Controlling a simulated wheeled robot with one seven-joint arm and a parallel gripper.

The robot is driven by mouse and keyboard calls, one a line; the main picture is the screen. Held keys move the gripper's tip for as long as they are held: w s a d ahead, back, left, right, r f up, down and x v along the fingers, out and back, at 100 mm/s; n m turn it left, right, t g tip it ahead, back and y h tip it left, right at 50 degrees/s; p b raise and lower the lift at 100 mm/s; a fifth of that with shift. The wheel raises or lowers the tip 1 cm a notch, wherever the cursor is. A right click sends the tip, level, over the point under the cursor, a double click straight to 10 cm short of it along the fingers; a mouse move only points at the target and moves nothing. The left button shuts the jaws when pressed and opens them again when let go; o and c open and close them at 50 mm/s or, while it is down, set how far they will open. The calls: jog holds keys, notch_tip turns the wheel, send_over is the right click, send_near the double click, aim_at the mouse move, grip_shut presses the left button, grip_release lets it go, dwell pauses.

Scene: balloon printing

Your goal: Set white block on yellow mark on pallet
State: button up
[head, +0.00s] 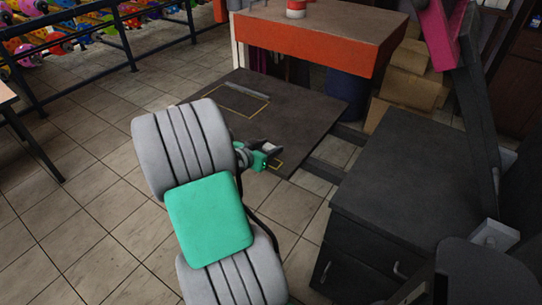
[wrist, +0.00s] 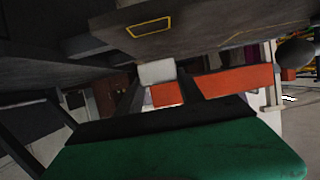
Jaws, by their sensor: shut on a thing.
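A small white block (wrist: 157,72) sits between the two dark fingertips in the wrist view. My gripper (wrist: 158,84) is shut on it. In the head view my gripper (head: 270,153) is over the near right part of the dark pallet (head: 300,118), and the block is hard to separate from the fingers there. A small yellow outlined mark (head: 278,165) shows partly beside the gripper, near the pallet's front edge. A yellow mark also shows at the top of the wrist view (wrist: 149,27), apart from the block.
A larger yellow rectangle (head: 245,98) is on the far left of the pallet, with a thin grey bar (head: 217,87) nearby. An orange-fronted table (head: 310,45) stands behind. A dark cabinet (head: 410,180) stands at the right.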

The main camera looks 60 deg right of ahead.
aim_at(272, 163)
jog(key=f, duration=0.1)
jog(key=d+f, duration=0.1)
jog(key=f, duration=0.2)
jog(key=shift+s+d+f, duration=0.1)
jog(key=shift+d+f, duration=0.25)
jog(key=shift+f, duration=0.35)
jog(key=o, duration=1.3)
jog(key=shift+r, duration=0.1)
jog(key=shift+o, duration=0.2)
